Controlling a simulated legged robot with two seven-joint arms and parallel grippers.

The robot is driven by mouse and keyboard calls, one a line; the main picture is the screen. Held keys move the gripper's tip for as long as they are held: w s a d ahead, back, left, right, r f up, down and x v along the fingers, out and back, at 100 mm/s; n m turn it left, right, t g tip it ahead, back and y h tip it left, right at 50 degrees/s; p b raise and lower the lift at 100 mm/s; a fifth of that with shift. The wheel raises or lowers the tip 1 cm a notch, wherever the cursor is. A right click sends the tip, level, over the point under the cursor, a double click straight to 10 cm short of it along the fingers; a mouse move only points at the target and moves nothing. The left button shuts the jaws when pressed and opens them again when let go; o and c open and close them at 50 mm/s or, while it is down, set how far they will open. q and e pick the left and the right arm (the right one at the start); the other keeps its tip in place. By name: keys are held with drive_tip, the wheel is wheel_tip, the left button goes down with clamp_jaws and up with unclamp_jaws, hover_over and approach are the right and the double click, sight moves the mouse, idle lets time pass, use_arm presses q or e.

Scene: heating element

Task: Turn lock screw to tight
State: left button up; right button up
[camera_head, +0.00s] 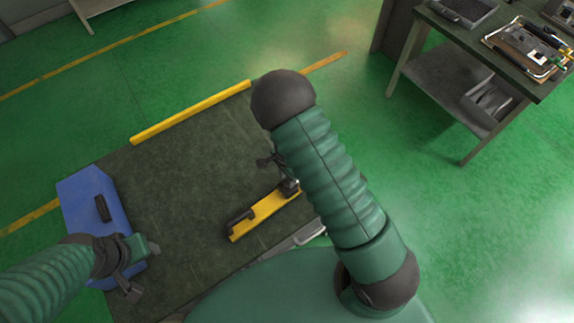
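A yellow bar (262,213) with dark fittings lies on the dark green worktable (185,180). A black block-like fitting (239,222) sits at its near left end. My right arm covers part of its far right end, and I cannot make out the lock screw. My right gripper (277,164) is partly hidden behind my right arm, close to the bar's far end; I cannot tell if it touches it. My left gripper (136,267) is at the lower left, in front of a blue box (85,195). The finger gaps of both grippers are unclear.
The blue box has a black handle (102,208) and stands at the table's left side. A yellow rail (190,112) runs along the far edge. A second table (440,85) with tools stands at the upper right. Green floor lies between them.

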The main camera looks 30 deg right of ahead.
wheel_tip(320, 180, up, 15)
drive_tip(key=shift+f, duration=0.2)
